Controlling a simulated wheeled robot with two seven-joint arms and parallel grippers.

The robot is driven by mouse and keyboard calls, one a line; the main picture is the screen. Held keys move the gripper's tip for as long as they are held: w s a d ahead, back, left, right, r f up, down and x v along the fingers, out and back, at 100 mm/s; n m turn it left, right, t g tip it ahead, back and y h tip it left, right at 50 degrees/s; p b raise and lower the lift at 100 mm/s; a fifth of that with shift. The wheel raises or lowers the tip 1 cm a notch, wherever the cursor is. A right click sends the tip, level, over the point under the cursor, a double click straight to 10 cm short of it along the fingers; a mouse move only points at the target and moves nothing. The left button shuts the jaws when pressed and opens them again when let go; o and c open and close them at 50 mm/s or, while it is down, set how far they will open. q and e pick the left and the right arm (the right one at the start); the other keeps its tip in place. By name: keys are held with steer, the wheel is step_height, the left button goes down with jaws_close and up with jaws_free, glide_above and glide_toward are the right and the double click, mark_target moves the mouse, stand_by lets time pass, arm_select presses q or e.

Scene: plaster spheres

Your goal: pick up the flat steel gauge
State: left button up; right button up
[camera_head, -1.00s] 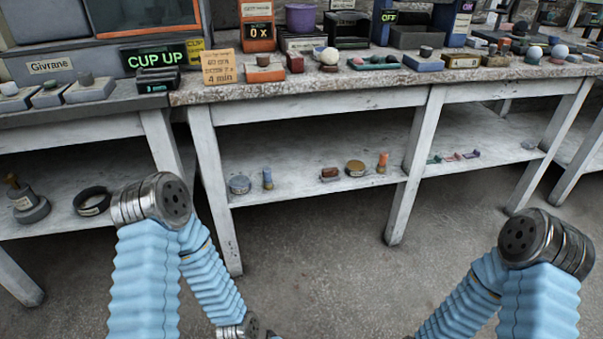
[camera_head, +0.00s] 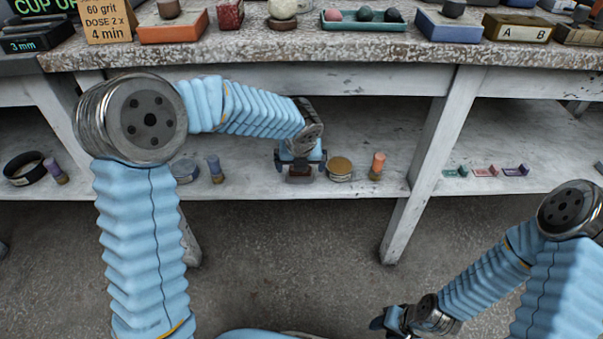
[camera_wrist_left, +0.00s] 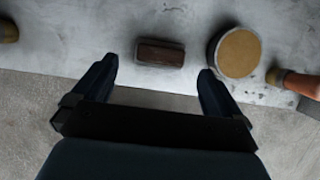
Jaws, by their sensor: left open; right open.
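I cannot make out a flat steel gauge for certain in either view. A small dark brown block (camera_head: 299,179) lies near the front edge of the lower shelf; it also shows in the left wrist view (camera_wrist_left: 160,52). My left gripper (camera_head: 300,164) is over the shelf at this block. In the left wrist view its fingers (camera_wrist_left: 158,70) are apart and empty, with the block beyond the fingertips and roughly centred between them. My right gripper (camera_head: 383,322) is low at the bottom of the head view, away from the shelf, its fingertips only partly seen.
A round tan-topped tin (camera_head: 340,168) and an orange-topped cylinder (camera_head: 377,166) stand right of the block. The benchtop edge (camera_head: 250,55) overhangs the shelf (camera_head: 480,150). A white leg (camera_head: 425,160) stands right.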

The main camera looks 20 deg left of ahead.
arm_select(q)
steer(key=b+x, duration=0.1)
steer(key=x, duration=0.4)
steer(key=shift+w+r, duration=0.1)
steer(key=shift+w, duration=0.05)
steer(key=c, duration=1.3)
steer(key=shift+r, duration=0.15)
steer(key=shift+r+p, duration=0.3)
steer(key=shift+r, duration=0.25)
step_height(320, 180, up, 2)
steer(key=shift+r+p, duration=0.1)
steer(key=shift+p, duration=0.25)
steer(key=s+d, duration=0.1)
steer(key=s, duration=0.4)
steer(key=s+d, duration=0.2)
steer(key=s, duration=0.4)
steer(key=s+d+b, duration=0.1)
steer(key=s+d, duration=0.1)
steer(key=s, duration=0.4)
steer(key=shift+s, duration=0.25)
